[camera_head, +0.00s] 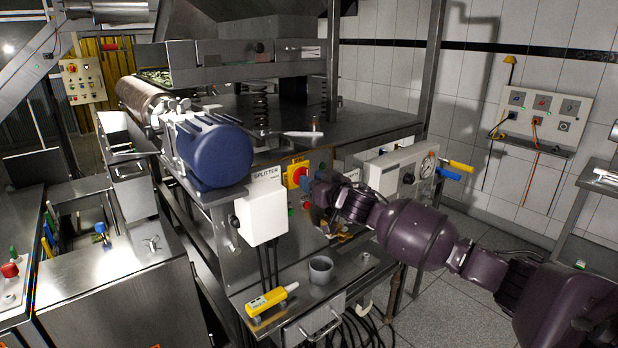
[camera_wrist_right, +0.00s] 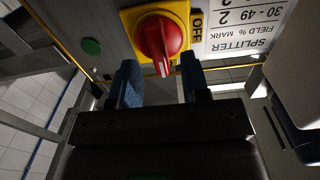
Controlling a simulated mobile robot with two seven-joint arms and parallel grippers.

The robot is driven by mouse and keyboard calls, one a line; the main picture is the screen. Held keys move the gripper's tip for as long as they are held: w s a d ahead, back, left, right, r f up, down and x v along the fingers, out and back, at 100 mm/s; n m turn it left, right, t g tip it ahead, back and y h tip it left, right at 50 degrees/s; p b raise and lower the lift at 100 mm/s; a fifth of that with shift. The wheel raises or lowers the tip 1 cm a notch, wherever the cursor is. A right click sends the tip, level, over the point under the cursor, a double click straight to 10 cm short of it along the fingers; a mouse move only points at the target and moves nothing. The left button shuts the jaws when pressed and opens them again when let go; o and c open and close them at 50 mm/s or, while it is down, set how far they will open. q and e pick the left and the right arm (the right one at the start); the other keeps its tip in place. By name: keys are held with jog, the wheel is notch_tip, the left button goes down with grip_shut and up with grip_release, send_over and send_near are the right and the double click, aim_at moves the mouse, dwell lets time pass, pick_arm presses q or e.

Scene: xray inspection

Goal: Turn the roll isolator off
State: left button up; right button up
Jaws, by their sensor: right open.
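A red rotary knob on a yellow plate, the isolator switch (camera_head: 298,173), is on the front panel beside the white SPLITTER box. In the right wrist view the red knob (camera_wrist_right: 160,40) is close, with its handle pointing down toward my fingers. The word OFF is printed at the plate's right edge there. My right gripper (camera_wrist_right: 160,84) is open, its two blue fingers on either side of the knob's handle line and just short of it; I cannot tell any contact. In the head view my right gripper (camera_head: 316,190) is beside the switch, partly hidden by its wrist. My left gripper is out of view.
The white SPLITTER box (camera_head: 262,207) and blue motor (camera_head: 213,150) stand left of the switch. A gauge panel (camera_head: 398,170) is behind my right arm. A grey cup (camera_head: 320,269) and a yellow handheld tool (camera_head: 271,299) are on the shelf below. A green button (camera_wrist_right: 91,46) is near the plate.

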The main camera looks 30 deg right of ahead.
jog(key=shift+w+a, duration=0.1)
jog(key=shift+w, duration=0.8)
jog(key=shift+c, duration=0.4)
grip_shut()
jog(key=shift+a+f+n+p, duration=0.1)
jog(key=shift+n+p, duration=0.05)
jog(key=shift+n, duration=2.85)
jog(key=shift+a+f+n+p, duration=0.1)
jog(key=shift+f+n+p, duration=0.05)
jog(key=shift+n, duration=2.85)
jog(key=shift+a+f+n+p, duration=0.1)
jog(key=shift+n+p, duration=0.05)
jog(key=shift+n, duration=2.85)
